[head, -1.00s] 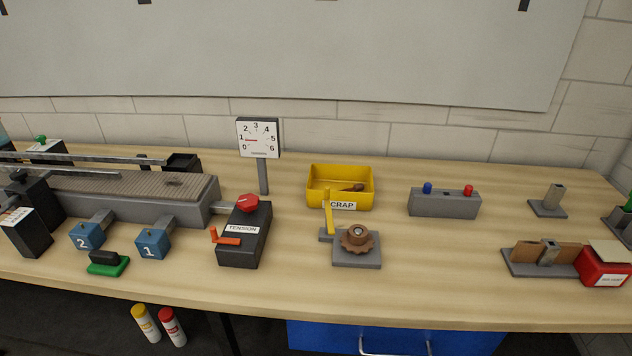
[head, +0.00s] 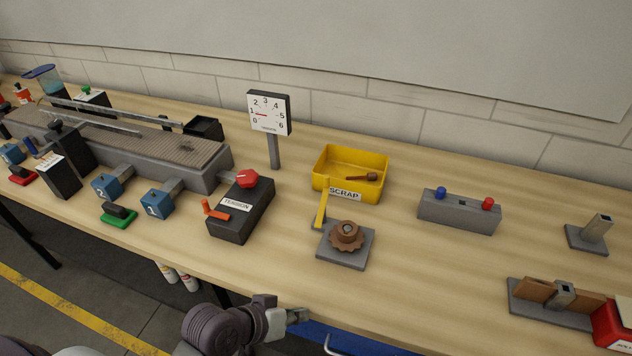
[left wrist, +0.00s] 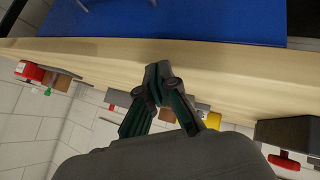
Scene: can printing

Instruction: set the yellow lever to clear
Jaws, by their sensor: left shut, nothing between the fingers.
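The yellow lever (head: 321,204) stands upright at the left of a grey base plate (head: 346,252) that carries a brown toothed knob (head: 347,236). Its top end is in front of the yellow scrap bin. No clear label shows beside the lever. My left gripper (head: 300,315) is shut and empty, low at the table's front edge, nearer to me than the lever and apart from it. In the left wrist view the gripper's fingers (left wrist: 158,72) come together in front of the table edge. My right gripper does not show.
A black tension box (head: 240,211) with an orange lever and red knob stands left of the plate. The yellow scrap bin (head: 321,182) is behind it. A grey box (head: 458,213) with blue and red buttons stands right. The tabletop in front of the plate is clear.

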